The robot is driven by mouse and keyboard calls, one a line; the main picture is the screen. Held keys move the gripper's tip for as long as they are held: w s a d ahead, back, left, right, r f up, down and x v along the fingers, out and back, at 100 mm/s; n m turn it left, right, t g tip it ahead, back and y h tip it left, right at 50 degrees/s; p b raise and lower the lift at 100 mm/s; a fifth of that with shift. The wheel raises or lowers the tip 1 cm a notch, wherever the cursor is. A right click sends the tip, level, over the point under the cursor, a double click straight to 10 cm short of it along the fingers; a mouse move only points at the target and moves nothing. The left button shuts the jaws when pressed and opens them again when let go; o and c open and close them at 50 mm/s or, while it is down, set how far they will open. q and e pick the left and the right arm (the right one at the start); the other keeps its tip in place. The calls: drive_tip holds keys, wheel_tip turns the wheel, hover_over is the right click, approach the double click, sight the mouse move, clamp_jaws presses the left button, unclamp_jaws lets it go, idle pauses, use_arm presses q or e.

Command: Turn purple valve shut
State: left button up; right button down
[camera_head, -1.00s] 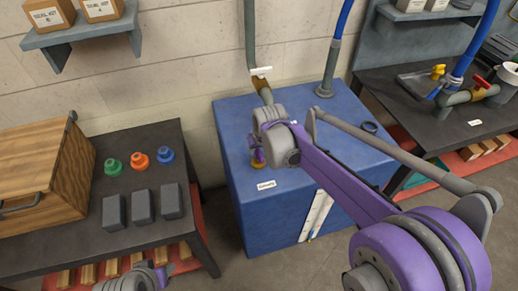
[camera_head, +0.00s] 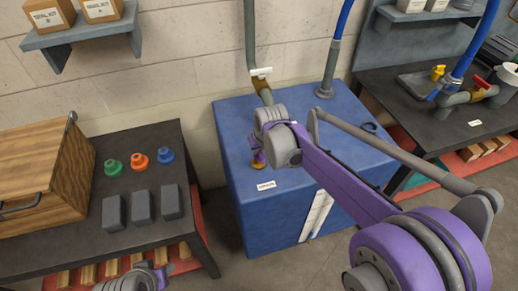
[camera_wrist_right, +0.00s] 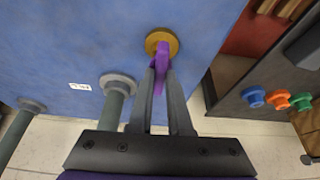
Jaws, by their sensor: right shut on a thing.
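The purple valve handle (camera_wrist_right: 159,72) stands on a round brass base (camera_wrist_right: 162,40) on the blue box. In the right wrist view my right gripper (camera_wrist_right: 159,80) is shut on the handle, one finger on each side. In the head view the purple handle (camera_head: 258,157) and brass base show small, partly hidden by my right wrist. My right gripper (camera_head: 258,154) points down there at the box top. My left gripper (camera_head: 162,277) is at the bottom edge, mostly cut off, and its fingers are not clear.
The blue box (camera_head: 270,225) carries a label and a grey pipe (camera_head: 326,85). A dark table (camera_head: 100,165) at left holds green, orange and blue knobs, grey blocks and a wooden box (camera_head: 45,165). A second bench (camera_head: 430,125) at right holds a red-handled valve.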

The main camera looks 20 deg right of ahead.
drive_tip(key=n, duration=0.2)
drive_tip(key=n+y, duration=0.1)
drive_tip(key=n, duration=0.1)
drive_tip(key=shift+d+n+g+y+p, duration=0.2)
drive_tip(key=shift+n+g+y+p, duration=0.1)
drive_tip(key=shift+g, duration=0.1)
drive_tip(key=n, duration=0.2)
drive_tip(key=n+y, duration=0.1)
drive_tip(key=n, duration=0.1)
drive_tip(key=shift+w+g+y+p, duration=0.15)
drive_tip(key=shift+g+y+p, duration=0.15)
drive_tip(key=shift+g+p, duration=0.1)
drive_tip(key=n, duration=0.2)
drive_tip(key=n+g, duration=0.1)
drive_tip(key=n, duration=0.2)
drive_tip(key=shift+w+d+g+y+p, duration=0.1)
drive_tip(key=shift+g+y+p, duration=0.2)
drive_tip(key=shift+y+p, duration=0.1)
drive_tip(key=shift+n+g+p, duration=0.3)
drive_tip(key=shift+n+g, duration=0.4)
drive_tip(key=shift+n, duration=1.1)
drive_tip(key=c, duration=0.8)
unclamp_jaws()
drive_tip(key=shift+c, duration=0.2)
